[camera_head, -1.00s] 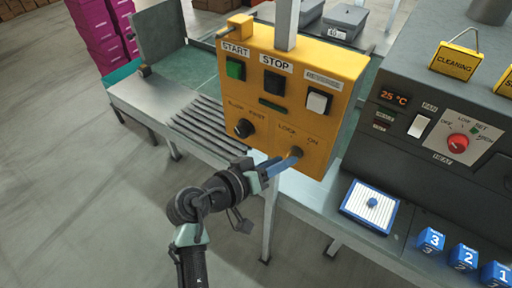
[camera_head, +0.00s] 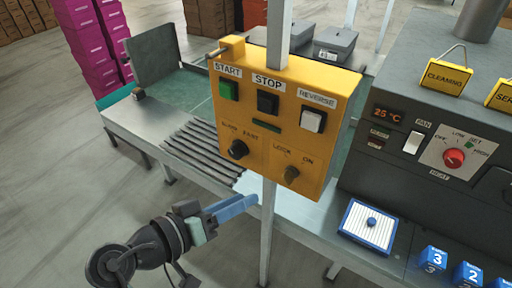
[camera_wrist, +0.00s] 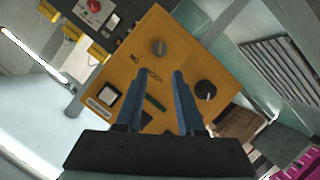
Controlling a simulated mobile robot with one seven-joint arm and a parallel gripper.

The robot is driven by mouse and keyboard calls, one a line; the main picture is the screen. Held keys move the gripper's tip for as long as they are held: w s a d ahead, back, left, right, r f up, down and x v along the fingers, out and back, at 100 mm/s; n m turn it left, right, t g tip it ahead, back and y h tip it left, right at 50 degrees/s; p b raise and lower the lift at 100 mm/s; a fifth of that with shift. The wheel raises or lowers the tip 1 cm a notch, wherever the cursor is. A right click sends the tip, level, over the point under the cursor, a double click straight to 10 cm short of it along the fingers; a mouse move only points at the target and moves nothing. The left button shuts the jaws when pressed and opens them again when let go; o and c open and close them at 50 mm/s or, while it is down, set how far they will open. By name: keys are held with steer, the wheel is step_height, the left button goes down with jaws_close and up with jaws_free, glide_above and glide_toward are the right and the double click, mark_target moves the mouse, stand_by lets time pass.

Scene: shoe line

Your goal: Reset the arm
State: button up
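My gripper (camera_head: 250,201) has two blue fingers and sits below and left of the yellow control box (camera_head: 325,150) in the head view. The wrist view shows my gripper (camera_wrist: 160,73) with its fingers apart and nothing between them. They point towards the control box (camera_wrist: 190,65). My arm reaches in from the bottom left of the head view.
A metal bench (camera_head: 150,125) with dark slats runs behind the box. A grey post (camera_head: 267,235) carries the box. A dark heater panel (camera_head: 400,170), a white striped pad (camera_head: 368,226) and blue numbered blocks (camera_head: 432,259) stand at right. Floor at left is clear.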

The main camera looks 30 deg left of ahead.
steer(key=w+d+r+m+t+y, duration=0.1)
steer(key=w+d+r+t, duration=0.2)
steer(key=r, duration=0.5)
steer(key=w+d+r+m+y, duration=0.1)
steer(key=w+d+r, duration=0.25)
steer(key=r, duration=0.35)
steer(key=w+d+r+m+t+y, duration=0.15)
steer(key=w+r, duration=0.25)
steer(key=r, duration=0.4)
steer(key=s+d+r+t, duration=0.3)
steer(key=d+r, duration=0.1)
steer(key=r, duration=0.3)
steer(key=s+d+r+t, duration=0.3)
steer(key=s+d+r, duration=0.1)
steer(key=r, duration=0.4)
steer(key=s+d+r+t, duration=0.3)
steer(key=s+d+r, duration=0.1)
steer(key=r, duration=0.3)
steer(key=shift+d+r+m, duration=0.2)
steer(key=shift+r+m, duration=0.2)
steer(key=shift+m, duration=0.05)
steer(key=shift+y, duration=0.25)
